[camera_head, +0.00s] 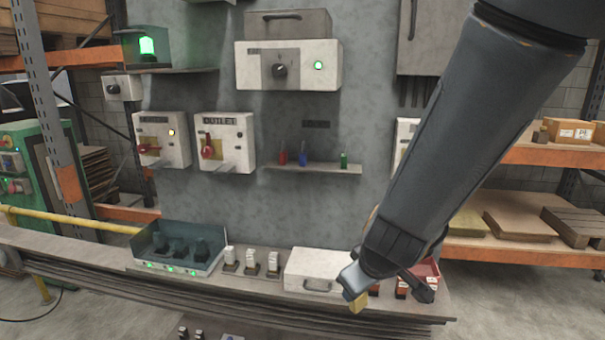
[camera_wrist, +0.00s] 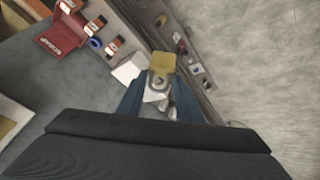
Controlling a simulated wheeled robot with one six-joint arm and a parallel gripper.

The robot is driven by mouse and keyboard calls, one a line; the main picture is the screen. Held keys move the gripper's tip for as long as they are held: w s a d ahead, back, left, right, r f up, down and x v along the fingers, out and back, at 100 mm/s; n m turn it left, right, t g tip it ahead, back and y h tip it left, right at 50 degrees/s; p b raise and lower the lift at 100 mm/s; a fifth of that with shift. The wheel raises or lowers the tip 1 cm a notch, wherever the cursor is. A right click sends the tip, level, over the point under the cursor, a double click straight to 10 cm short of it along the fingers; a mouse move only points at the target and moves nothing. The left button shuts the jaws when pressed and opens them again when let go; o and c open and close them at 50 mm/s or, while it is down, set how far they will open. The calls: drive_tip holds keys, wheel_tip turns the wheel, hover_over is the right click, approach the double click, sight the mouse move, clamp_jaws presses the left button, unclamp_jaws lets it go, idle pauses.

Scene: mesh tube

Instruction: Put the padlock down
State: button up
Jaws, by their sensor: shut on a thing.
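The padlock (camera_wrist: 162,62) has a yellow body and a pale metal part near my fingers. My gripper (camera_wrist: 160,97) is shut on it, with one blue finger on each side in the wrist view. In the head view the yellow padlock (camera_head: 357,302) shows just below my gripper (camera_head: 352,280), in front of the bench's front edge. My fingers hide part of its metal end. I cannot tell from these views whether it touches anything below.
A white case (camera_head: 312,268) stands on the bench left of my gripper. A red bin (camera_head: 428,270) and small red-and-black items (camera_head: 401,287) are to the right. A teal tray (camera_head: 178,250) and several white-topped switches (camera_head: 251,262) stand further left. A narrow wall shelf (camera_head: 315,168) holds small coloured items.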

drive_tip(key=w+d+f+m+h+b, duration=0.1)
drive_tip(key=w+d+f+m+b, duration=0.1)
drive_tip(key=f, duration=0.7)
drive_tip(key=w+d+f+m+h+b, duration=0.1)
drive_tip(key=w+d+f+m+b, duration=0.1)
drive_tip(key=f, duration=0.7)
drive_tip(key=w+d+f+m+g+h+b, duration=0.1)
drive_tip(key=w+d+f+m+h+b, duration=0.1)
drive_tip(key=f, duration=0.7)
drive_tip(key=shift+w+d+f+m+b, duration=0.25)
drive_tip(key=shift+d+m+b, duration=0.45)
drive_tip(key=shift+m+b, duration=0.2)
